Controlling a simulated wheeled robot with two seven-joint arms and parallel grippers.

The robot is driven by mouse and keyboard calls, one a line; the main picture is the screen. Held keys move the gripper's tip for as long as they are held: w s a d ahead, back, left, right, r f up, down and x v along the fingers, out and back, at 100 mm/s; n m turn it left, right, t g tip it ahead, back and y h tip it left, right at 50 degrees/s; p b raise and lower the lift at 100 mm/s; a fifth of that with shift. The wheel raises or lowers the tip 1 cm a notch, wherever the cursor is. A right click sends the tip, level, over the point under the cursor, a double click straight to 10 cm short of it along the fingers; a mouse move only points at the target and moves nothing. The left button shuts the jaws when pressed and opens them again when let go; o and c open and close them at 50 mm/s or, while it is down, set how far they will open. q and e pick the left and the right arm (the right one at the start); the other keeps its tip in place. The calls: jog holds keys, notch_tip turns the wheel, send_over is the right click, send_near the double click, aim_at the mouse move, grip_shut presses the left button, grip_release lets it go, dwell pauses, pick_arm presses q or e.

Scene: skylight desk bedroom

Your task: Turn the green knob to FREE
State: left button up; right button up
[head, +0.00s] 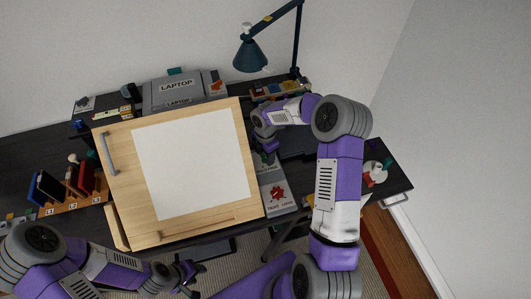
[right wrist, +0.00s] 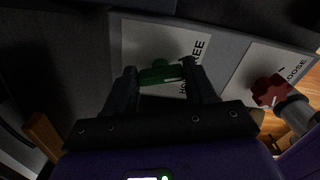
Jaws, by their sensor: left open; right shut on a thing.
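The green knob (right wrist: 160,73) sits on a pale label plate (right wrist: 140,42) in the right wrist view. The word FREE is printed to the right of it; a second word beside the knob is partly hidden by a finger. My right gripper (right wrist: 161,84) is shut on the green knob, one dark finger on each side. Where the knob points, I cannot tell. In the head view my right gripper (head: 268,147) is at the right edge of the tilted board, and the green knob is hidden. My left gripper (head: 190,277) is open and empty below the board.
A wooden drawing board (head: 238,190) with white paper stands on the dark desk. A red knob (right wrist: 268,90) marked LOOSE is close to the right gripper; it also shows in the head view (head: 278,194). A lamp (head: 251,54) and a laptop box (head: 180,94) stand behind.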

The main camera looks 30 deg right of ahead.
jog(key=shift+w+n, duration=0.1)
jog(key=shift+n, duration=0.9)
jog(key=o, duration=1)
jog(key=shift+o, duration=0.2)
notch_tip(320, 180, up, 8)
jog(key=shift+f, duration=0.2)
